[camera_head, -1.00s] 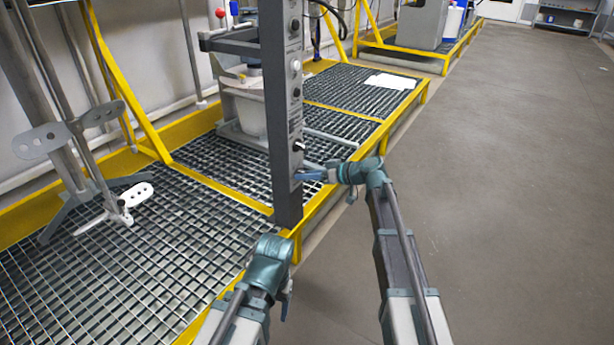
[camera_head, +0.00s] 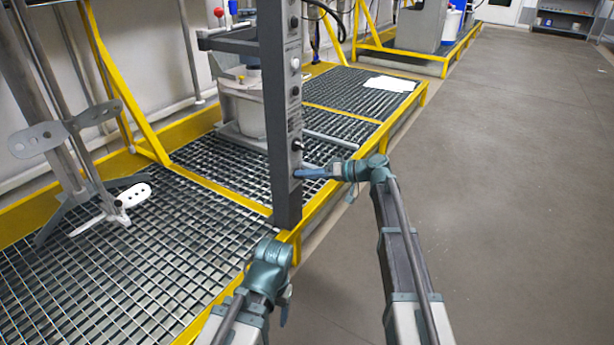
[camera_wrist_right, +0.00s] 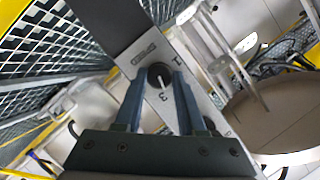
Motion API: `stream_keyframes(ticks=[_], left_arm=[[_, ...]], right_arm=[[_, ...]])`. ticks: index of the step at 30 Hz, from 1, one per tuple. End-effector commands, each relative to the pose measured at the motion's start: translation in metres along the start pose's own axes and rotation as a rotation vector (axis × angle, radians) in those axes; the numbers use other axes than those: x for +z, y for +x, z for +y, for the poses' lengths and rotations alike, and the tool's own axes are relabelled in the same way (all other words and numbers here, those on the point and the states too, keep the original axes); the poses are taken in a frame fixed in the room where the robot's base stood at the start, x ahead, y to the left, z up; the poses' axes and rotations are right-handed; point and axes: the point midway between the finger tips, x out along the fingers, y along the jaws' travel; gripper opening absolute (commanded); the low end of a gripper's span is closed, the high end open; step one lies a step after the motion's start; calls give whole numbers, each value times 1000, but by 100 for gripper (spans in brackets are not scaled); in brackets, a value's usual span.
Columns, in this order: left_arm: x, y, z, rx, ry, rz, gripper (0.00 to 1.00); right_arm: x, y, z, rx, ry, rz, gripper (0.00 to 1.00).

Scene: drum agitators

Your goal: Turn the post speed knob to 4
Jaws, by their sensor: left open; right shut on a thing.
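The grey post (camera_head: 283,120) stands upright at the platform's front edge, with several knobs and switches on its narrow face. In the right wrist view a round black knob (camera_wrist_right: 158,74) sits on the post's pale panel (camera_wrist_right: 178,66), with a 1 and a 3 printed beside it. Its white mark appears to run down toward the 3; the exact setting is hard to read. My right gripper (camera_wrist_right: 159,82) has its blue fingers on either side of the knob, shut on it. It also shows at the post's lower part in the head view (camera_head: 303,173). My left gripper (camera_head: 285,310) hangs open and empty, low in front.
The yellow-framed grating platform (camera_head: 210,178) lies left of and behind the post. A mixing stand (camera_head: 100,200) is on the grating at left, and a pale drum (camera_head: 243,108) stands behind the post. The grey floor (camera_head: 500,200) at right is clear.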

Motion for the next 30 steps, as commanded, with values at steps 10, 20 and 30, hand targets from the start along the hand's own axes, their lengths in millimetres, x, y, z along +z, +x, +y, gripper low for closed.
stream_keyframes(ticks=[10,20,30], left_arm=[[0,0,0,0,0,0,68],[0,0,0,0,0,0,68],[0,-9,-1,0,0,0,68]], right_arm=[[-1,0,2,3,1,1,0],[0,0,1,1,1,0,68],[-2,-24,-1,3,1,3,68]])
